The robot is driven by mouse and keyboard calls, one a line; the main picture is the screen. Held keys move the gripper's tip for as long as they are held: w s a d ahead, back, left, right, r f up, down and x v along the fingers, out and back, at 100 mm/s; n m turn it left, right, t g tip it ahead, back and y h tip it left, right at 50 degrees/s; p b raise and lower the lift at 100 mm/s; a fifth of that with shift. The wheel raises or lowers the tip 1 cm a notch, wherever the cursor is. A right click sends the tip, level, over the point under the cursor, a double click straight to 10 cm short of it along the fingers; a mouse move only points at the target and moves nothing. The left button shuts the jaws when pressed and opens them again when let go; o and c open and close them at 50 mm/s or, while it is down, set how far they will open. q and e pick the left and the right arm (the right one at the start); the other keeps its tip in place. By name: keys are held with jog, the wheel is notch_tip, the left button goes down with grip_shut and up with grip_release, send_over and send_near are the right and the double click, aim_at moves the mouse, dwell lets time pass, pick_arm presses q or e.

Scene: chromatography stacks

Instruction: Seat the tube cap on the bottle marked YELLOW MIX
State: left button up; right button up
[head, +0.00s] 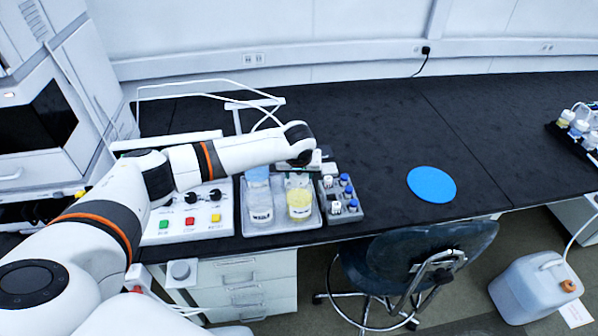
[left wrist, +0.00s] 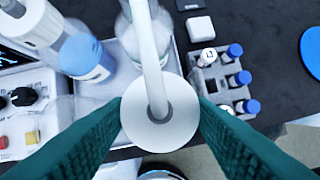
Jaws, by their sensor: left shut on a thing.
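My left gripper (left wrist: 160,108) is shut on the tube cap (left wrist: 137,124), a round white disc with a white tube rising from it, held between two teal fingers. In the head view my left gripper (head: 304,160) is over the back of the tray, its fingers mostly hidden. A bottle with yellow contents (head: 299,208) stands at the tray's front right. Its label is too small to read surely. The cap is held above the bottles, and I cannot tell its exact distance from the yellow one. My right gripper is not in view.
The grey tray (head: 313,221) also holds a clear labelled bottle (head: 259,214) and a blue-topped one (head: 257,175). A vial rack (head: 353,208) stands right of it, a button panel (head: 180,235) left.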

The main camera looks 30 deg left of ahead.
aim_at(299, 176)
pick_arm(q)
jog(key=shift+f, duration=0.35)
jog(key=o, duration=1.5)
jog(key=shift+c, duration=0.2)
notch_tip(299, 176, up, 7)
jog(key=p, duration=0.8)
